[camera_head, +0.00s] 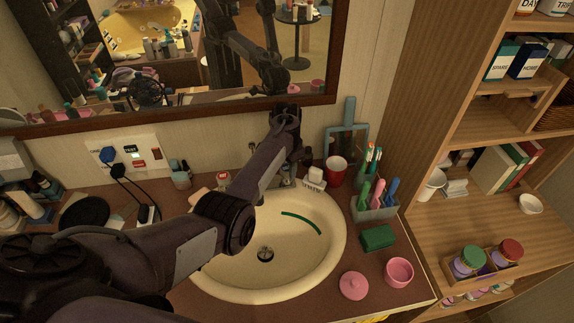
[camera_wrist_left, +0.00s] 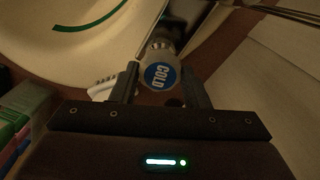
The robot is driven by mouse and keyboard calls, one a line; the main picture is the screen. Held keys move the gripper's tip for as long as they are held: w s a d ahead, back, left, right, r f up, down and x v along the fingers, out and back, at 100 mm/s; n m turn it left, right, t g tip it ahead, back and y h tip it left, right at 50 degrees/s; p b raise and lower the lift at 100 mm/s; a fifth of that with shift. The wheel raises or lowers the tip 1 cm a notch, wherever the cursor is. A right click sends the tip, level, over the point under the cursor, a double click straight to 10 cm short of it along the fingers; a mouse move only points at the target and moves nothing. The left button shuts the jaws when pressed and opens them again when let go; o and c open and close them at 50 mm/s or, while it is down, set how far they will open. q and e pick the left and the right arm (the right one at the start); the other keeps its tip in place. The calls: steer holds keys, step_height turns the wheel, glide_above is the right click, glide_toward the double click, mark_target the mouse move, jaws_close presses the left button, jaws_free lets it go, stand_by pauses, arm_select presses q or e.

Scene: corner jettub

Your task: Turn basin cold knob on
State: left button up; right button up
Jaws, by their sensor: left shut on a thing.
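The cold knob (camera_wrist_left: 161,75) has a round blue cap marked COLD and a metal body. In the left wrist view it sits between the two dark fingers of my left gripper (camera_wrist_left: 160,85), which is shut on it. In the head view my left arm reaches across the cream basin (camera_head: 318,262) to the back rim by the wall, and the wrist and forearm hide the knob there. The metal faucet (camera_head: 287,177) shows partly beside the arm. My right gripper is in neither view.
A red cup (camera_head: 336,170), a toothbrush holder (camera_head: 375,211) and a green soap bar (camera_head: 378,237) stand right of the basin. A pink cup (camera_head: 399,271) is near the front. A mirror (camera_head: 170,50) hangs behind, close to my left wrist.

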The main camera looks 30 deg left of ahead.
mark_target(287, 167)
arm_select(q)
steer(key=shift+r+n+p, duration=0.1)
steer(key=shift+n+p, duration=0.55)
steer(key=shift+n, duration=0.65)
steer(key=shift+n+p, duration=0.4)
steer(key=shift+n, duration=1.2)
steer(key=o, duration=1)
steer(key=shift+c, duration=0.2)
step_height(287, 167, up, 7)
steer(key=shift+f, duration=0.2)
steer(key=shift+r, duration=0.5)
